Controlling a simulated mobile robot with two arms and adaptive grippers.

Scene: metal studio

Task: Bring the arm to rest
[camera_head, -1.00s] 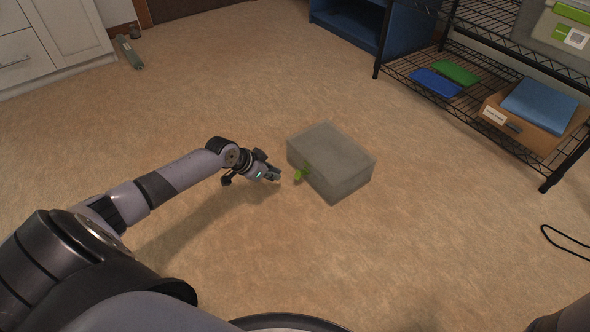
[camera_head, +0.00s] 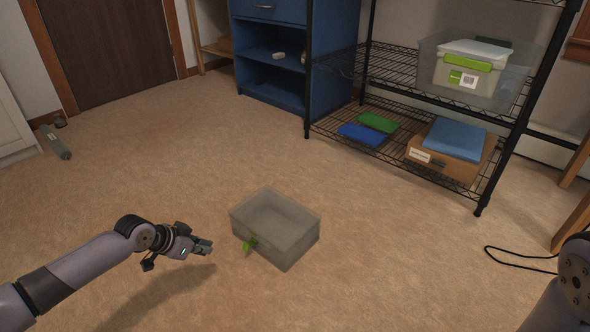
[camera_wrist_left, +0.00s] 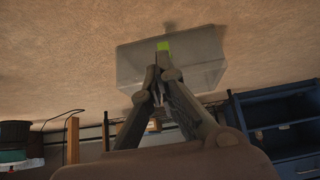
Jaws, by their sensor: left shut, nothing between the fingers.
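My left arm comes in from the left in the head view, and its gripper (camera_head: 203,247) is held just left of a grey translucent box, apart from it. The gripper is shut and empty. The box (camera_head: 285,232) sits on the floor with a green latch (camera_head: 250,244) on its near left side. In the left wrist view the shut fingers (camera_wrist_left: 160,72) point toward the box (camera_wrist_left: 200,52) and its green latch (camera_wrist_left: 163,46). Part of my right arm (camera_head: 575,275) shows at the lower right; its gripper is out of view.
A black wire shelf (camera_head: 310,100) at the back right holds a lidded bin (camera_head: 470,75), a cardboard box (camera_head: 450,165) and flat blue and green items. A blue cabinet (camera_head: 270,65) stands behind. A black cable (camera_head: 515,262) lies at right. The floor in between is clear.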

